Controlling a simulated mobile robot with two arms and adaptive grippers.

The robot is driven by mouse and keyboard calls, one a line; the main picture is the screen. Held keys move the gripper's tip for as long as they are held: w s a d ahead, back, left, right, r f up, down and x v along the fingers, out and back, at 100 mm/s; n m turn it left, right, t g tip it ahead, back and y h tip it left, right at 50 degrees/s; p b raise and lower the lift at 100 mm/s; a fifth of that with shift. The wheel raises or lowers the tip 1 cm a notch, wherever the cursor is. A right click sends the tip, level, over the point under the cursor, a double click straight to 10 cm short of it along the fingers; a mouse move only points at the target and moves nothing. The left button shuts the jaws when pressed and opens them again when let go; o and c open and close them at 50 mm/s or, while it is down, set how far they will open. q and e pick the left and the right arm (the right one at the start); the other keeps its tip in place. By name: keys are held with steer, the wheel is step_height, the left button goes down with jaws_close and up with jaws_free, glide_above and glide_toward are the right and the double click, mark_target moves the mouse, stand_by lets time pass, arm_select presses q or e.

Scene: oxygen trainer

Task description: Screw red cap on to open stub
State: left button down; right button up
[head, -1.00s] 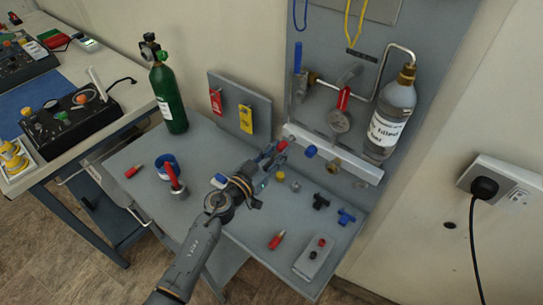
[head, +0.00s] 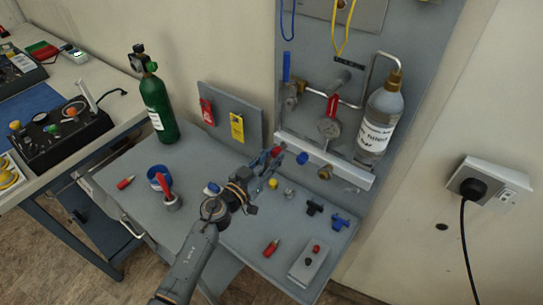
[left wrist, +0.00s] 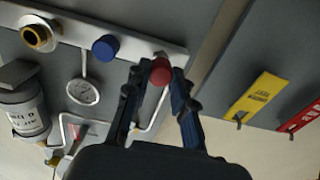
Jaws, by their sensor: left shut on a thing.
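My left gripper (head: 270,158) is shut on a small red cap (left wrist: 161,70) at the left end of the white rail (head: 345,176) on the wall panel. The cap also shows at the fingertips in the head view (head: 276,151). In the left wrist view it sits between both fingertips (left wrist: 160,78), in front of the rail. Any stub behind it is hidden, and I cannot tell whether they touch. Beside it on the rail are a blue cap (left wrist: 105,48) and an open brass fitting (left wrist: 38,37). My right gripper is not in view.
On the bench are a green cylinder (head: 160,108), a blue ring (head: 158,176), black (head: 313,207) and blue (head: 340,221) fittings and a grey block (head: 307,260). Red and yellow tags (head: 237,127) hang left.

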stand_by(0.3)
arm_select(q)
steer(key=shift+r, duration=0.1)
stand_by(0.3)
steer(key=shift+p, duration=0.55)
steer(key=shift+x, duration=0.8)
stand_by(0.6)
steer(key=shift+m, duration=1.8)
steer(key=shift+b, duration=0.3)
steer(key=m, duration=0.3)
steer(key=shift+d+m+b, duration=0.1)
steer(key=shift+m+b, duration=0.35)
steer(key=shift+m, duration=1.45)
